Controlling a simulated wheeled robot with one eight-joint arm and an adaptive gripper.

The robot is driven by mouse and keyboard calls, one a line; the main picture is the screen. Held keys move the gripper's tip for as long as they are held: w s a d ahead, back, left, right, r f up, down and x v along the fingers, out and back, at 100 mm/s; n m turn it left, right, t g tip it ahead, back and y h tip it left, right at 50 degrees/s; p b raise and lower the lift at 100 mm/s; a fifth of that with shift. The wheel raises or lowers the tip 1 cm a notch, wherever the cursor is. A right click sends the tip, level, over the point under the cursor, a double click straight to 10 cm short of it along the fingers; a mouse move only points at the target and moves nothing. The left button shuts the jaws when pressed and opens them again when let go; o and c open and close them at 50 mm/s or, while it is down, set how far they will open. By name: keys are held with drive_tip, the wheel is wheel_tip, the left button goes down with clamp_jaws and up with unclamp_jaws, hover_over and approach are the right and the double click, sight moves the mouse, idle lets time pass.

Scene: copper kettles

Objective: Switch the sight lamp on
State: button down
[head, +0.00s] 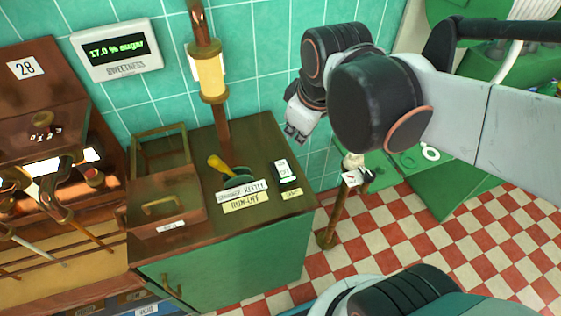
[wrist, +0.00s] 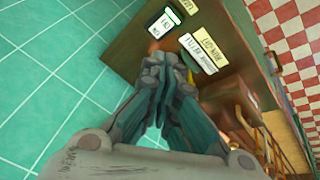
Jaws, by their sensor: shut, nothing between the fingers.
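The small switch box (head: 285,172) has a white plate marked ON and OFF above a dark part. It sits at the right end of the green cabinet's brown top, and a small yellow label (head: 292,194) lies in front of it. I cannot tell which way it is set. It also shows in the wrist view (wrist: 164,26). A copper pipe with a pale yellow sight section (head: 211,76) rises behind. My gripper (head: 293,135) is shut and empty, up behind and slightly right of the switch, apart from it. It also shows in the wrist view (wrist: 160,88).
A yellow-handled lever (head: 217,164) stands left of the switch, behind labels reading "Drainage kettle" and "Run-off" (head: 245,203). A brown box (head: 166,207) is at the top's left end. The tiled wall (head: 260,60) is close behind. A metal post (head: 335,218) stands right of the cabinet.

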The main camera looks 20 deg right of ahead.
sight(282, 172)
drive_tip(key=w+f+n+g, duration=0.4)
drive_tip(key=w+f+n, duration=0.2)
drive_tip(key=n, duration=0.5)
drive_tip(key=shift+w+a+f, duration=0.25)
drive_tip(key=shift+w+a, duration=0.1)
drive_tip(key=shift+w, duration=0.5)
wheel_tip(282, 172, down, 14)
drive_tip(key=b, duration=0.5)
drive_tip(key=shift+r+b, duration=0.1)
drive_tip(key=shift+b, duration=0.25)
